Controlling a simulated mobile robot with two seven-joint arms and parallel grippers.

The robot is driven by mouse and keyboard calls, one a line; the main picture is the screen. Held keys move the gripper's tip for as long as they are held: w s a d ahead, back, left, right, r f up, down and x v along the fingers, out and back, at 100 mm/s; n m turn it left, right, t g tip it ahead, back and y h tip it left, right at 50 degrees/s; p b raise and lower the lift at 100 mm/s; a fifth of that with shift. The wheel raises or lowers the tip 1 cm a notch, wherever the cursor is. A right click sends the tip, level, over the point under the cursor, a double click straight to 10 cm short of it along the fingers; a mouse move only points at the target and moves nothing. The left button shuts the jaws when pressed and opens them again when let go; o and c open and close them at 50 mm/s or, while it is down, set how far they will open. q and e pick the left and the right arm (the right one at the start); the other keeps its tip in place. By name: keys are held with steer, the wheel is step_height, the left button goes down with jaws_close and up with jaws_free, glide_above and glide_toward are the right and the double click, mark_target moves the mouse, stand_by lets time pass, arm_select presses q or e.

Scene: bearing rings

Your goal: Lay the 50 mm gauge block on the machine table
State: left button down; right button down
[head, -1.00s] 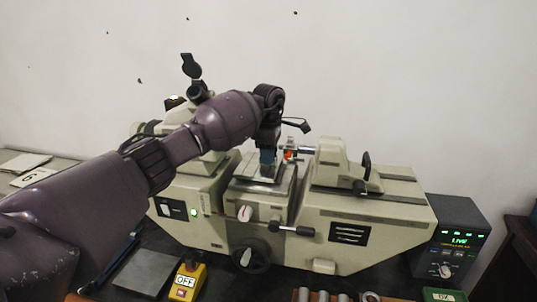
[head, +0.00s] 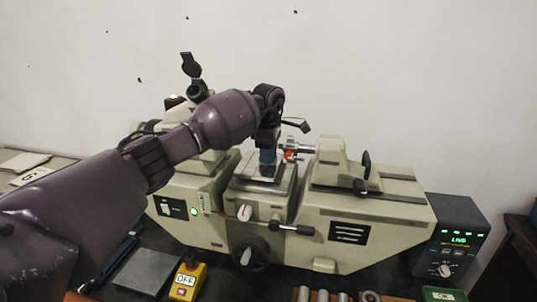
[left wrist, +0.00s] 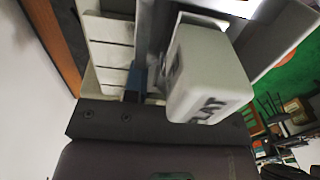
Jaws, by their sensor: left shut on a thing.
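My left gripper (head: 267,158) points down over the small machine table (head: 258,187) in the middle of the pale measuring machine. It is shut on a small grey piece, the gauge block (head: 267,172), which is mostly hidden by the blue fingers. The block is at or just above the table; I cannot tell whether it touches. In the left wrist view a blue finger (left wrist: 137,82) shows, but I cannot make out the block clearly. My right gripper is not in view.
The machine's tailstock (head: 343,165) stands close right of the gripper, with an orange-tipped spindle (head: 290,155) beside it. The display box (head: 452,238) is at right. An OFF switch box (head: 186,279) and a grey plate (head: 147,270) lie in front. A pale box (left wrist: 207,75) is near in the wrist view.

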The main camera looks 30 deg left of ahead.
arm_select(q)
steer(key=shift+f, duration=0.25)
stand_by(0.3)
steer(key=c, duration=0.8)
jaws_free()
steer(key=shift+c, duration=0.2)
steer(key=shift+r, duration=4.25)
